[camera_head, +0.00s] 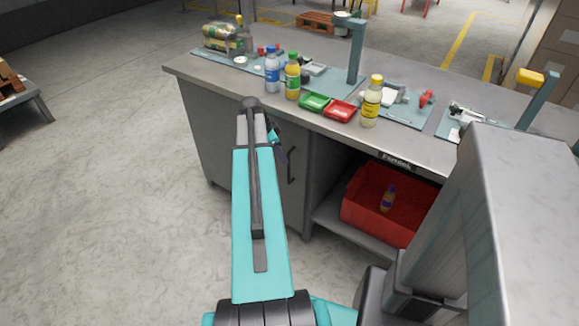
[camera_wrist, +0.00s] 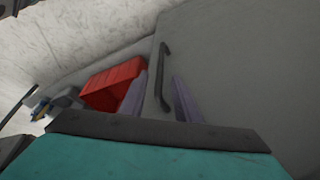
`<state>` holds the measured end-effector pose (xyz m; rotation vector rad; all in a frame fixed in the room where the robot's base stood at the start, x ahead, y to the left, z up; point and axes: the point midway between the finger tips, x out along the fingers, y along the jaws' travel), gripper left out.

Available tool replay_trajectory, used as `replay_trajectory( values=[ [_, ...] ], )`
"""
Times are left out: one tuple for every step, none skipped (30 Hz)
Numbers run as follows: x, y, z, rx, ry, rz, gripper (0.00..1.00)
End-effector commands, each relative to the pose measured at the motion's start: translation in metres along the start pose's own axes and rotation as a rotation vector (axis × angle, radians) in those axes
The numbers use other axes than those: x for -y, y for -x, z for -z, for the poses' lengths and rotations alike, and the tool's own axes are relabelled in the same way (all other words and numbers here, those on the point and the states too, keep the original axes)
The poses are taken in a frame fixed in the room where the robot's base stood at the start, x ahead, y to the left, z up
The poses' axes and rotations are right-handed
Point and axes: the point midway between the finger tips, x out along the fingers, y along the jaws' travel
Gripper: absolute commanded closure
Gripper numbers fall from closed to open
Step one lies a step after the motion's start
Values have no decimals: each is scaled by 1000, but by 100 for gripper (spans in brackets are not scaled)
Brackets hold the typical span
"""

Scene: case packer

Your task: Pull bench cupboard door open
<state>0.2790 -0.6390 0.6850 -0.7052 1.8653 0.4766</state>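The grey cupboard door (camera_head: 305,165) is on the front of the bench, left of the open shelf, and looks shut. My teal arm hides much of it in the head view. Its dark bar handle (camera_head: 291,165) shows just right of my arm. In the wrist view the door (camera_wrist: 235,65) fills the right side, and the handle (camera_wrist: 164,60) stands out from it. My gripper (camera_wrist: 160,76) is open, with one finger on each side of the handle's line. I cannot tell whether the handle lies fully between the fingertips or touches them. The head view mostly hides the gripper behind the arm.
A red crate (camera_head: 365,222) with a bottle in it sits on the open shelf right of the door. Bottles, trays and mats stand on the bench top (camera_head: 215,75). The floor (camera_head: 110,190) left of the bench is clear.

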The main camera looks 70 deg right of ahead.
Motion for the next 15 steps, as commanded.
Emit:
replay_trajectory(
  values=[
    [0,-7,0,0,0,-2,71],
    [0,-11,0,0,0,-2,71],
    [0,-16,0,0,0,-2,71],
    [0,-20,0,0,-1,-2,71],
    [0,-24,0,0,-1,-2,71],
    [0,-29,0,0,-1,-2,71],
    [0,-32,0,0,0,-2,71],
    [0,-36,0,0,0,-2,71],
    [0,-41,0,0,0,-2,71],
    [0,-45,0,0,0,-2,71],
    [0,-49,0,0,0,-2,71],
    [0,-54,0,0,0,-2,71],
    [0,-58,0,0,0,-2,71],
    [0,-62,0,1,0,-2,71],
    [0,-66,0,1,0,-2,71]
  ],
)
